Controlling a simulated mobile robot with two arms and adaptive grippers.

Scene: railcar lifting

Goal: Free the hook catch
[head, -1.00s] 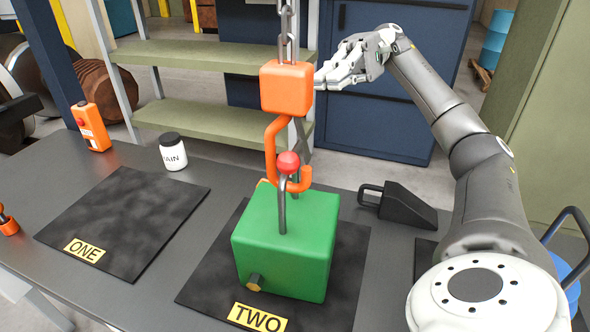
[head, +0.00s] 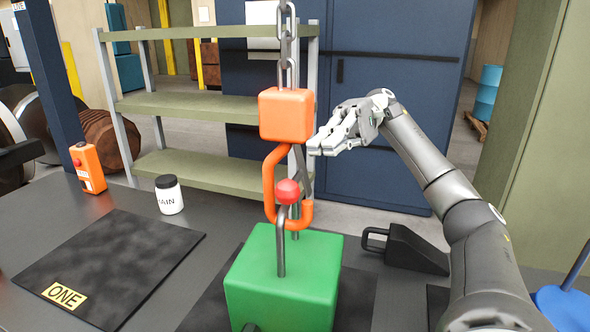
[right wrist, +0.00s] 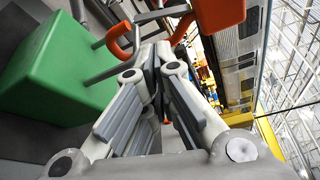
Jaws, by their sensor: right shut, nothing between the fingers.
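The orange hook (head: 270,185) hangs from an orange block (head: 286,115) on a chain (head: 287,45). Its curve passes by the metal bail (head: 281,245) on top of the green block (head: 285,280). A red ball (head: 288,191) shows in front of the hook's opening, and a grey catch bar (head: 302,170) runs down beside it. My right gripper (head: 322,143) is shut and empty, just right of the hook block and catch. In the right wrist view its fingers (right wrist: 158,60) point toward the hook (right wrist: 122,40), with the green block (right wrist: 55,65) at left. My left gripper is out of view.
A dark mat marked ONE (head: 110,265) lies clear at left. A jar (head: 169,195) and an orange control box (head: 88,168) stand behind it. A black wedge (head: 415,250) with a handle sits right of the green block. Shelves (head: 200,110) stand behind the table.

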